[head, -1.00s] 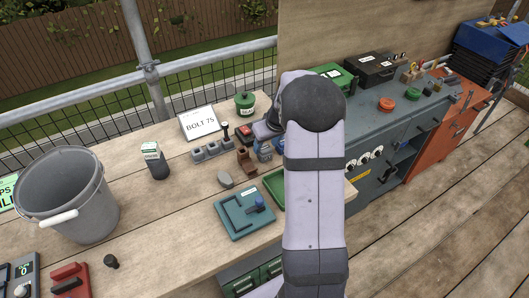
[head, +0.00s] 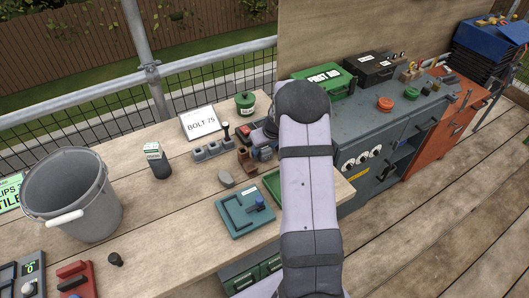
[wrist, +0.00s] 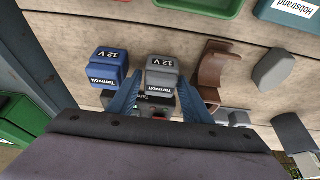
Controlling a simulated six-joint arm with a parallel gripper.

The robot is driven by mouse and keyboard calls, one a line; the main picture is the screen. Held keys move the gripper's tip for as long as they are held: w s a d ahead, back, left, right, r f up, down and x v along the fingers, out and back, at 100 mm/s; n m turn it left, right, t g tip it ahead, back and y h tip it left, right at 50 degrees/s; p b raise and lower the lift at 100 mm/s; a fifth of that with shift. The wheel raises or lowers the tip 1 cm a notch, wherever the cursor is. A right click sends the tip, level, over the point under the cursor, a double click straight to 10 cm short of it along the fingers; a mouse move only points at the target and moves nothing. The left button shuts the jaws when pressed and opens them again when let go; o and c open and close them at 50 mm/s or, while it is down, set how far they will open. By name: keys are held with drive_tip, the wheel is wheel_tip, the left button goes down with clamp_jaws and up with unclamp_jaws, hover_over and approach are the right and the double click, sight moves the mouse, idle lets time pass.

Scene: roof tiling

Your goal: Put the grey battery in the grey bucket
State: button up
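The grey battery (wrist: 162,76), marked 12 V, stands on the bench in the wrist view. My gripper (wrist: 160,84) is open, with one blue finger on each side of the battery; I cannot tell whether they touch it.
A brown curved piece (wrist: 212,70) is close right of the right finger, with a grey stone-like block (wrist: 273,69) beyond. A teal tray (head: 244,213) lies in front.

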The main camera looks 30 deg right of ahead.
drive_tip(key=c, duration=1)
drive_tip(key=shift+o, duration=0.2)
wheel_tip(320, 180, up, 10)
drive_tip(key=shift+r+b, duration=0.1)
drive_tip(key=shift+b, duration=0.95)
drive_tip(key=s+a+f, duration=0.1)
drive_tip(key=s+a, duration=0.2)
drive_tip(key=a, duration=0.3)
drive_tip(key=s+a+f, duration=0.1)
drive_tip(key=s+a, duration=0.3)
drive_tip(key=a, duration=0.3)
drive_tip(key=s+a+f, duration=0.1)
drive_tip(key=s+a, duration=0.3)
drive_tip(key=a, duration=0.3)
drive_tip(key=shift+a+p, duration=0.2)
drive_tip(key=shift+p, duration=0.15)
